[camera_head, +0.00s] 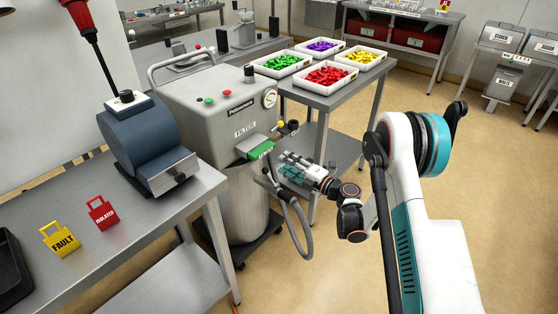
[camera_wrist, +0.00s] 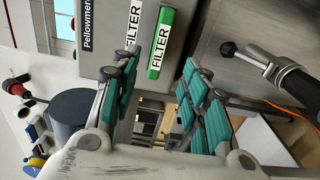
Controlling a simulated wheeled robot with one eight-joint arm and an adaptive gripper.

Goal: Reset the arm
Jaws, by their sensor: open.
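My gripper (camera_head: 287,165) is open, with teal-padded fingers, in front of the grey dryer machine (camera_head: 205,100). In the wrist view its two fingers (camera_wrist: 160,98) are spread apart with nothing between them. The green FILTER label (camera_head: 262,149) on the machine's front is just up and left of my fingertips; in the wrist view it is a green bar (camera_wrist: 161,42) beyond the fingers. Whether a fingertip touches the machine I cannot tell. My white and teal arm reaches in from the lower right.
A grey hose (camera_head: 303,232) hangs below my gripper. A table (camera_head: 335,98) behind holds trays of green, purple, yellow and red pieces. The left bench (camera_head: 120,235) bears a blue-grey unit (camera_head: 150,140), a yellow FAULT tag (camera_head: 61,239) and a red tag (camera_head: 102,213). Floor is clear right.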

